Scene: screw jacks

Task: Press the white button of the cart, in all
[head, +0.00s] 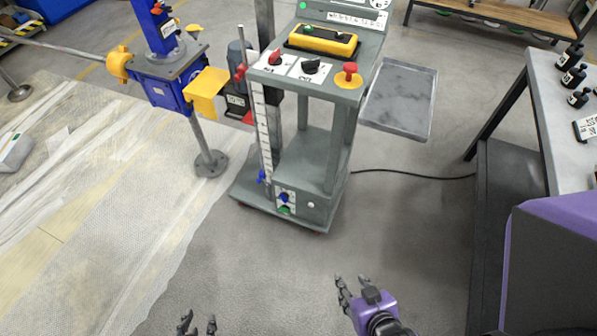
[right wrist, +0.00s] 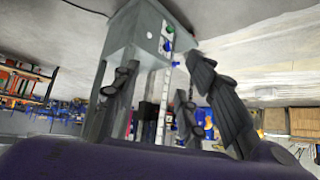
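The grey cart (head: 322,150) stands upright on the floor at the middle of the head view. A small round white button (head: 310,204) sits on its low front face, right of a small panel with blue and green knobs (head: 285,203). The cart appears upside down in the right wrist view (right wrist: 145,28), where the white button (right wrist: 149,35) shows between my fingers. My right gripper (head: 344,284) is open and empty, in front of the cart and apart from it. My left gripper (head: 197,325) shows only its fingertips at the bottom edge, spread and empty.
A blue and yellow screw jack (head: 168,75) stands left of the cart. A grey side tray (head: 400,98) juts from the cart's right. A table with black bottles (head: 545,90) is at the right. A cable (head: 420,176) runs rightward. The floor before the cart is clear.

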